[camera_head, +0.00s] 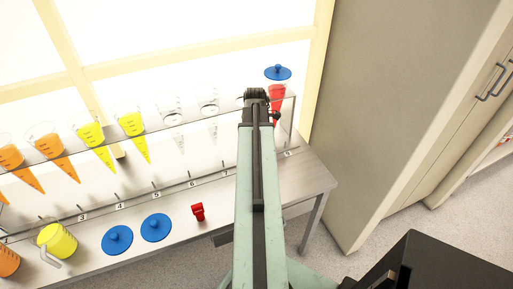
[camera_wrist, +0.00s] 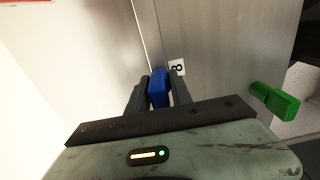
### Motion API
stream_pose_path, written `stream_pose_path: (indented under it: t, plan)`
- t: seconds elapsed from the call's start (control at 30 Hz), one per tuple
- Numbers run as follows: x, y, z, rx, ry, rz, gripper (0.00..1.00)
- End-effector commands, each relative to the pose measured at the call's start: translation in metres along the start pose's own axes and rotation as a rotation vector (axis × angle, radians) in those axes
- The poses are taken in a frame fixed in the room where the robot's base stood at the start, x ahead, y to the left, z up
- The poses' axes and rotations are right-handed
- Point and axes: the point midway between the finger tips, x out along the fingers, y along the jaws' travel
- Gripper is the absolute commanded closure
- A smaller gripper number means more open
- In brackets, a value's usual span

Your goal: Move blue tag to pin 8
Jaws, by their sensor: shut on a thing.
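The blue tag (camera_wrist: 160,88) is between the two dark fingers of my gripper (camera_wrist: 158,92) in the wrist view. My gripper is shut on it. The tag is close to the number 8 label (camera_wrist: 177,67), just left of and below it in the picture. Pin 8 itself is not clear; the tag and fingers may hide it. In the head view my arm covers the place between labels 7 (camera_head: 224,173) and 9 (camera_head: 287,153), and the blue tag cannot be seen there. I cannot tell whether the tag touches the pin.
A green tag (camera_wrist: 275,102) shows at the right in the wrist view. A yellow beaker (camera_head: 57,241) is at left. Several coloured cones hang from the clear shelf (camera_head: 60,152).

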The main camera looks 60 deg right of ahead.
Motion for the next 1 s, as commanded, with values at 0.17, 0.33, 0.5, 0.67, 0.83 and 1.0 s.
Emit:
stream_pose_path:
  t: [0.17, 0.33, 0.5, 0.67, 0.83, 1.0]
  plan:
    - [0.005, 0.0, 0.0, 0.0, 0.0, 0.0, 1.0]
    - [0.005, 0.0, 0.0, 0.0, 0.0, 0.0, 1.0]
    - [0.005, 0.0, 0.0, 0.0, 0.0, 0.0, 0.48]
    - [0.005, 0.0, 0.0, 0.0, 0.0, 0.0, 0.48]
    - [0.004, 0.0, 0.0, 0.0, 0.0, 0.0, 0.48]
    - [-0.011, 0.0, 0.0, 0.0, 0.0, 0.0, 0.48]
